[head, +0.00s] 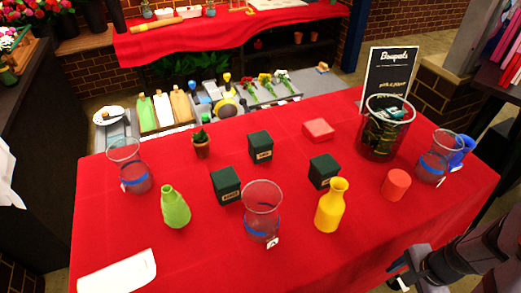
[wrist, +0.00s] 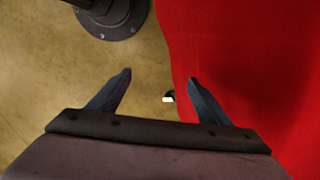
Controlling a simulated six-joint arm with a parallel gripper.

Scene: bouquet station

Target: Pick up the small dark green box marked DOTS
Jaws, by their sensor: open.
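Three small dark green boxes stand on the red table in the head view. One is at the back centre (head: 260,147), one at the front left (head: 226,186) and one at the right (head: 323,172). Each has a pale label on its front, too small to read surely, so I cannot tell which says DOTS. My gripper (head: 396,274) is at the lower right, near the table's front right edge, well away from the boxes. In the wrist view my gripper (wrist: 159,78) is open and empty, its fingers straddling the table edge and floor. No box shows there.
A clear glass (head: 262,212) stands in front of the boxes, with a yellow vase (head: 331,206) beside it. A green vase (head: 175,207), a red cylinder (head: 396,185), a red block (head: 318,129) and a large glass vessel (head: 383,140) stand around. The table's front right is clear.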

